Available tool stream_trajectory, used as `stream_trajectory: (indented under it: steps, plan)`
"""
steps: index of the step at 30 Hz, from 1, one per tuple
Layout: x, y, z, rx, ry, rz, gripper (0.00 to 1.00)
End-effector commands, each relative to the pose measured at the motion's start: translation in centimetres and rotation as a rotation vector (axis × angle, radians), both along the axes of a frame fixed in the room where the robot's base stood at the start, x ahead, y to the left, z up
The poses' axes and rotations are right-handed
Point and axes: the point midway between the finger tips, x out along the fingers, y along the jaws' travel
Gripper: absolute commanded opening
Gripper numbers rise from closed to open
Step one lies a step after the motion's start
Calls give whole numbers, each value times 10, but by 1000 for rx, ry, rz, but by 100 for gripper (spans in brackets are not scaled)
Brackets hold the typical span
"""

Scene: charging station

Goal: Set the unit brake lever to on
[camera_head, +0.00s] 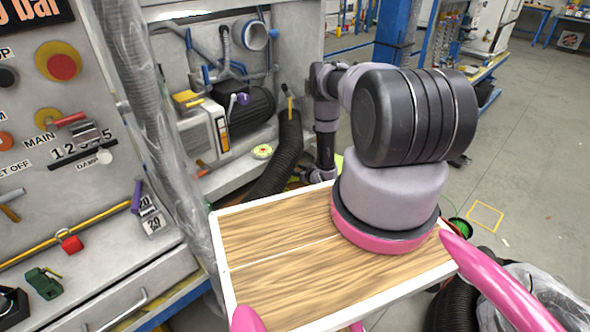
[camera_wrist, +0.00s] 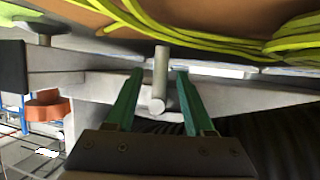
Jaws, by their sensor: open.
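In the wrist view my gripper (camera_wrist: 160,73) is open, with its two green fingers apart. A pale grey round rod (camera_wrist: 159,88) shows between the fingers, with a gap on each side, its rounded end towards the camera. It may be the unit brake lever, but no label shows there, and its on or off position cannot be told. In the head view my gripper is hidden behind my own arm. Small levers show on the station, among them a yellow one (camera_head: 289,96) and a purple one (camera_head: 137,196); I cannot tell which is the brake.
Yellow-green hose (camera_wrist: 215,42) runs just above the fingers in the wrist view. A black ribbed hose (camera_wrist: 235,140) lies below right. In the head view a grey control panel (camera_head: 100,235) and a clear-wrapped post stand left. Open floor (camera_head: 530,120) lies right.

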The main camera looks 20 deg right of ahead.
Motion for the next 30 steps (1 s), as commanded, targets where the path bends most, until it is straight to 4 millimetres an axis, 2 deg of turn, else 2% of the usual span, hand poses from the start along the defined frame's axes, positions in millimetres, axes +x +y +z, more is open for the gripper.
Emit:
stream_trajectory:
  steps: [5,13,14,15,17,18,30]
  plan:
    - [11,3,-5,1,0,1,53]
    - [12,3,-5,2,0,-1,53]
    - [12,3,-5,2,0,-1,46]
    - [12,3,-5,2,0,-1,30]
    - [12,3,-5,1,0,0,7]
    - [12,3,-5,1,0,0,0]
    - [12,3,-5,1,0,0,0]
